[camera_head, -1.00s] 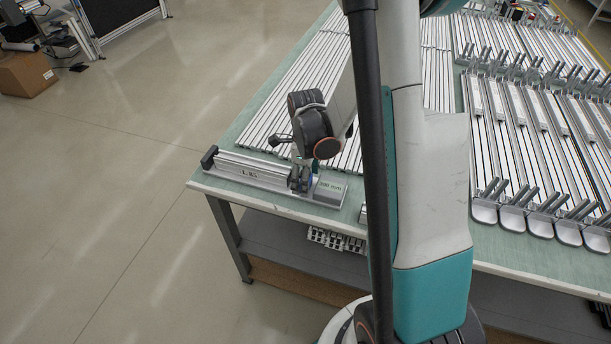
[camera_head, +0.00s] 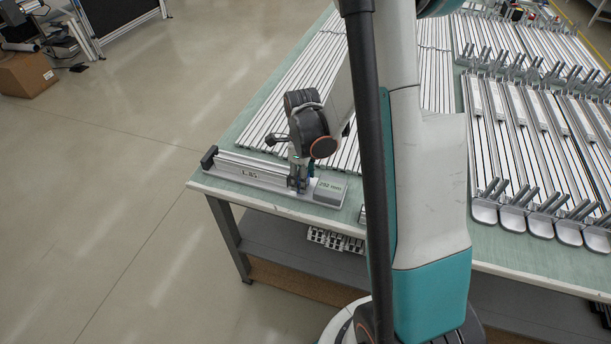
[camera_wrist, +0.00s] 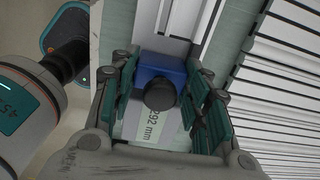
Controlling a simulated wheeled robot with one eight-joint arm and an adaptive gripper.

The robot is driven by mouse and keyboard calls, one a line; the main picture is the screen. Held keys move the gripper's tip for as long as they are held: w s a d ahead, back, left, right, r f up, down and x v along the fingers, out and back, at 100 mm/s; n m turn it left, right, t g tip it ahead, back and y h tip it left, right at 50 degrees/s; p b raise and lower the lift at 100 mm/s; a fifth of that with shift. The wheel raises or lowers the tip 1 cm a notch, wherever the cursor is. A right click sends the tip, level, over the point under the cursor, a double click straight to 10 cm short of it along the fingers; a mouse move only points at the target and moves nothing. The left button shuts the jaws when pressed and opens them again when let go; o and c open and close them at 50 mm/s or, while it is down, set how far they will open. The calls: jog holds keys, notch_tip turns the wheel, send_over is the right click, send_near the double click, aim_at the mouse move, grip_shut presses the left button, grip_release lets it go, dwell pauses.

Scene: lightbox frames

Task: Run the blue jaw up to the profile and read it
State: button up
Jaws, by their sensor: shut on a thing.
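My gripper (camera_head: 299,185) is at the right part of the measuring fixture (camera_head: 228,175) on the table corner. In the wrist view, its teal-padded fingers (camera_wrist: 162,104) are shut on the blue jaw (camera_wrist: 152,73), one on each side of it. A black round knob (camera_wrist: 160,95) sits on the jaw. The grey display (camera_head: 330,190) stands right of my gripper; in the wrist view the readout (camera_wrist: 152,132) shows 292 mm.
A black end stop (camera_head: 209,157) is at the fixture's left end. Long profiles (camera_head: 296,85) lie in rows behind the fixture.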

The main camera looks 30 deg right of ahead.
jog(key=shift+w+a, duration=0.4)
jog(key=shift+w, duration=0.1)
dwell(1.1)
jog(key=o, duration=1.3)
jog(key=shift+c, duration=0.2)
jog(key=shift+r, duration=0.15)
notch_tip(320, 180, up, 12)
